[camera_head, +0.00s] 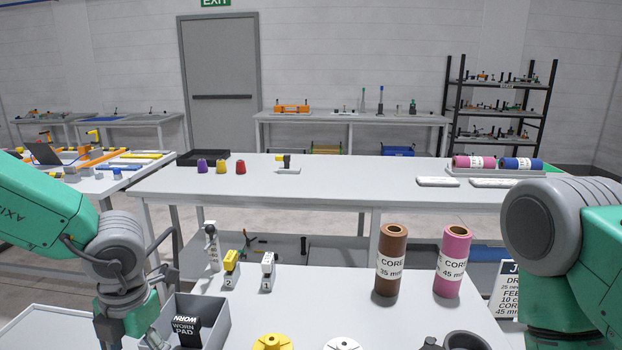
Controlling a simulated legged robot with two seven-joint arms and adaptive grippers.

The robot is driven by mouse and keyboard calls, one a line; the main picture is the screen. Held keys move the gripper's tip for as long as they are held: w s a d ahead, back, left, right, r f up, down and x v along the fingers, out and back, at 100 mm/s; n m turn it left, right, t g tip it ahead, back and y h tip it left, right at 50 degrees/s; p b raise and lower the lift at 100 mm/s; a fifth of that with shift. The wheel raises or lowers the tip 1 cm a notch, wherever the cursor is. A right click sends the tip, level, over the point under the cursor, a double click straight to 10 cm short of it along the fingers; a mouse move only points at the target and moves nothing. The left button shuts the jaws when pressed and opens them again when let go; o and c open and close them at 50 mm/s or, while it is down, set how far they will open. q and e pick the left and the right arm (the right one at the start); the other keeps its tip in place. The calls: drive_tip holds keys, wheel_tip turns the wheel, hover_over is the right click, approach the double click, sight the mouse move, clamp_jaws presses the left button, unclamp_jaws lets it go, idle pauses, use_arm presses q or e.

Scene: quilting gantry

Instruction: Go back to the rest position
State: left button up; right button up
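My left arm comes in from the left and bends down at a grey joint. My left gripper (122,330) points down beside the left wall of a grey bin (216,318), cut by the bottom edge; its fingertips do not show clearly. The bin holds a black block marked "WORN PAD" (186,331). My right arm stands at the right edge, and its gripper is out of view. On the near table (325,300) stand a brown core (391,262) marked 35 mm and a pink core (453,264) marked 45 mm, both upright.
A yellow-topped holder (231,268) and a white-topped one (267,271) stand behind the bin. A yellow disc (272,343), a white disc (342,344) and a dark round part (466,341) sit at the front edge. The table's middle is clear. A long table (340,178) stands behind.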

use_arm(q)
drive_tip(key=s+a+f+m+t+y+b, duration=0.1)
drive_tip(key=s+a+f+m+y, duration=0.1)
drive_tip(key=f+m, duration=0.6)
drive_tip(key=s+a+f+m+t+y+b, duration=0.1)
drive_tip(key=s+a+f+m, duration=0.2)
drive_tip(key=f+m, duration=0.45)
drive_tip(key=s+d+f+m+h, duration=0.2)
drive_tip(key=s+f+m, duration=0.3)
drive_tip(key=s+m, duration=0.3)
drive_tip(key=s+d+f+m+g+h+b, duration=0.1)
drive_tip(key=s+d+f+m+h, duration=0.1)
drive_tip(key=s+f+m, duration=0.3)
drive_tip(key=s+m, duration=0.4)
drive_tip(key=m, duration=0.2)
drive_tip(key=shift+s+d+f+g+b, duration=0.15)
drive_tip(key=shift+d+f+g+b, duration=0.15)
drive_tip(key=shift+f, duration=0.1)
use_arm(e)
drive_tip(key=f, duration=0.4)
drive_tip(key=shift+w, duration=0.3)
use_arm(q)
drive_tip(key=shift+a, duration=0.1)
